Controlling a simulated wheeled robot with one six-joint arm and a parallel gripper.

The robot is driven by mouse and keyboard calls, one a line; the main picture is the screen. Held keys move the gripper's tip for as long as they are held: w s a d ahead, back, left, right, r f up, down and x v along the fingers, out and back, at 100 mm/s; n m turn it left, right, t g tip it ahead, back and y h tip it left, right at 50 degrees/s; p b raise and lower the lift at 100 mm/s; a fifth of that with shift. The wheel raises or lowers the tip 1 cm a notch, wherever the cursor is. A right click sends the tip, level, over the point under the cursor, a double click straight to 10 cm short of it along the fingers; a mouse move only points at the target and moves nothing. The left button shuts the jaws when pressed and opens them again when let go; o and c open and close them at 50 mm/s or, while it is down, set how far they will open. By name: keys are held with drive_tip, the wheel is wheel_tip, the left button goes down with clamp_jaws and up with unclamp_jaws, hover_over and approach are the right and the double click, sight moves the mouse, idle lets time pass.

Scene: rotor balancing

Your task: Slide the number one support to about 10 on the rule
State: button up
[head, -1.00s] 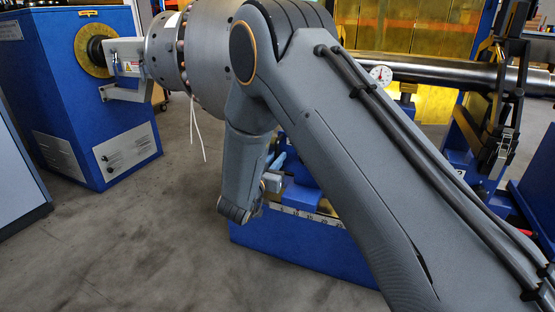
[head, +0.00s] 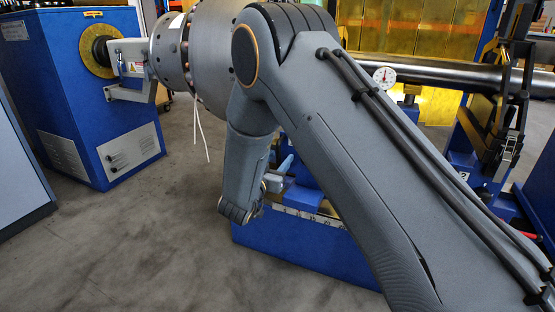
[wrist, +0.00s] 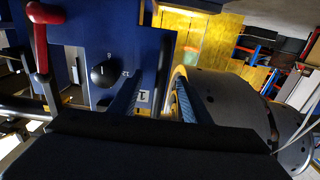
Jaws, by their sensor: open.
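The number one support shows in the wrist view as dark blue metal with a white "1" label (wrist: 143,97). My gripper (wrist: 158,98) is open there, its fingers to either side of the label; whether they touch the support is unclear. In the head view my forearm hides most of this support, and only a blue part with a light blue handle (head: 285,163) shows beside my wrist. The fingertips are hidden in that view. The rule (head: 310,214) runs along the blue bed's front edge, partly covered by my arm, its figures too small to read.
A steel rotor shaft (head: 435,72) lies across the back, with a dial gauge (head: 384,76) near it. A second support marked 2 (head: 463,177) stands at right. A blue drive cabinet (head: 85,95) stands at left. The wrist view shows a red handle (wrist: 40,38) and black knob (wrist: 103,74).

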drive_tip(key=p+v, duration=0.4)
drive_tip(key=v, duration=0.3)
idle(0.5)
drive_tip(key=shift+w, duration=0.1)
